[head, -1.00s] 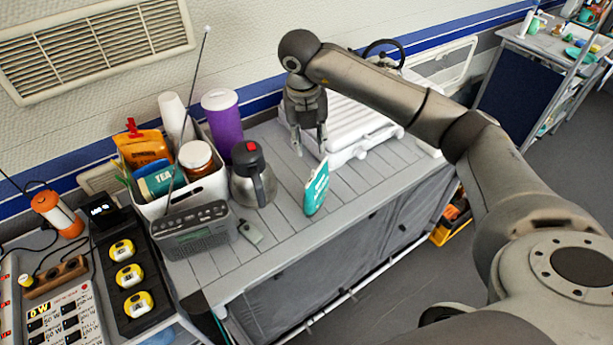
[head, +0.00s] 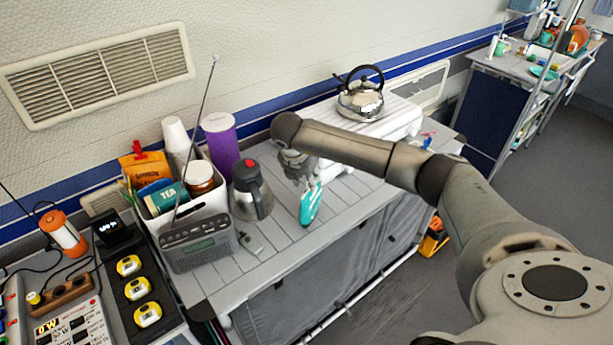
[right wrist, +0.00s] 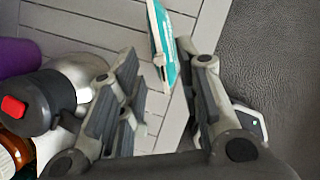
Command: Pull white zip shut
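A teal and white packet (head: 311,203) stands on edge near the front of the slatted counter. It also shows in the right wrist view (right wrist: 164,48), with a pale edge and a small pale tab (right wrist: 159,59) on it. I cannot tell whether this tab is the white zip. My right gripper (head: 301,178) is just above and behind the packet in the head view. In the right wrist view my right gripper (right wrist: 157,62) is open and empty, with the packet beyond and between its fingertips. My left gripper is not in view.
A steel flask (head: 251,192) and a grey radio (head: 198,243) stand left of the packet. A white caddy (head: 213,200) holds jars and packets. A kettle (head: 362,101) sits on a white ridged unit (head: 395,118) behind my arm. Grey fabric doors (head: 320,275) hang below the counter.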

